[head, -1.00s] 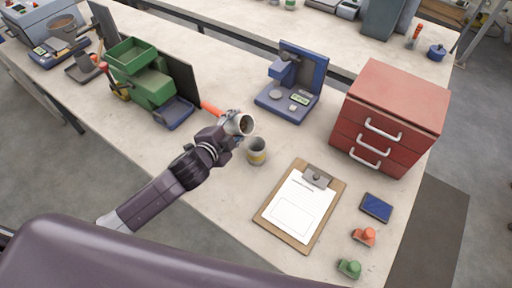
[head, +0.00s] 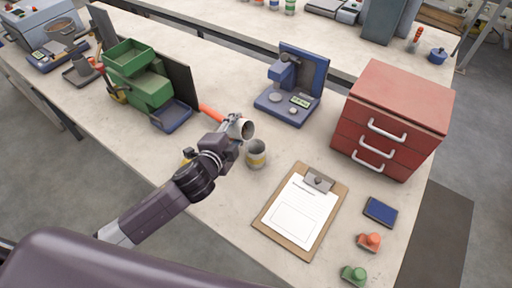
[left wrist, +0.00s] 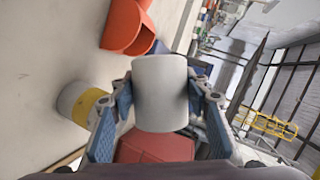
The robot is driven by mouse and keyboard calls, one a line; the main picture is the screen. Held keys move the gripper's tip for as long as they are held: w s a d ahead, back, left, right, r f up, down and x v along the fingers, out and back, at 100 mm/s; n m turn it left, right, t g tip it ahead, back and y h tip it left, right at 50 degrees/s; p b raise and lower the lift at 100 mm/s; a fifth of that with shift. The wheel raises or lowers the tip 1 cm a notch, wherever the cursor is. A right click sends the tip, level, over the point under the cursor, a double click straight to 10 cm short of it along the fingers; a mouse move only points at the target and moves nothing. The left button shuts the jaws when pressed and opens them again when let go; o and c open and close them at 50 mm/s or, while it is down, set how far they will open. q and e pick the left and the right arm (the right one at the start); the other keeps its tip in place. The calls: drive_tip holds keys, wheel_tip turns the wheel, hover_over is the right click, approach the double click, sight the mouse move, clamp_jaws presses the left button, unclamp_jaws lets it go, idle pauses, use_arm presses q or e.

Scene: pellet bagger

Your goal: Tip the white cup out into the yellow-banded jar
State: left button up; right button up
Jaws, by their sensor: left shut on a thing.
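The white cup (head: 236,127) is held in my left gripper (head: 234,135), tilted with its mouth towards the right, above the bench. In the left wrist view the cup (left wrist: 161,92) sits between the two blue-padded fingers (left wrist: 158,110). The yellow-banded jar (head: 256,155) stands upright on the bench, just right of and below the cup in the head view; it also shows in the left wrist view (left wrist: 82,104), left of the fingers. The cup's mouth is near the jar and apart from it. My right gripper does not show.
An orange scoop-like thing (left wrist: 127,28) lies behind the cup. A clipboard (head: 299,212) lies right of the jar. A blue machine (head: 291,85), a red drawer cabinet (head: 395,110) and a green hopper (head: 140,75) stand farther back. Bare bench lies left of the clipboard.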

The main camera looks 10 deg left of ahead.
use_arm(q)
drive_tip(key=shift+w+a+f+b, duration=0.1)
drive_tip(key=shift+f+b, duration=0.1)
drive_tip(key=shift+b, duration=0.1)
drive_tip(key=shift+d+r+m, duration=0.2)
drive_tip(key=shift+r+m, duration=0.05)
drive_tip(key=shift+m, duration=0.05)
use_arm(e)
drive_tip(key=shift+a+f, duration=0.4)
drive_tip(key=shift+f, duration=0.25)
use_arm(q)
drive_tip(key=shift+r+y, duration=0.15)
drive_tip(key=shift+y, duration=0.15)
drive_tip(key=shift+s+d+r+m+t+b, duration=0.2)
drive_tip(key=shift+d+r+m+t+b, duration=0.05)
drive_tip(key=shift+r+m+t+b, duration=0.1)
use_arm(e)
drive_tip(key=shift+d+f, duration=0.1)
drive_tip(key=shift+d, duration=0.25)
use_arm(q)
drive_tip(key=shift+r, duration=0.25)
drive_tip(key=shift+s+d+r, duration=0.1)
drive_tip(key=shift+d+r, duration=0.1)
drive_tip(key=shift+f+m+y, duration=0.2)
drive_tip(key=shift+m+y, duration=0.05)
drive_tip(key=shift+y, duration=0.05)
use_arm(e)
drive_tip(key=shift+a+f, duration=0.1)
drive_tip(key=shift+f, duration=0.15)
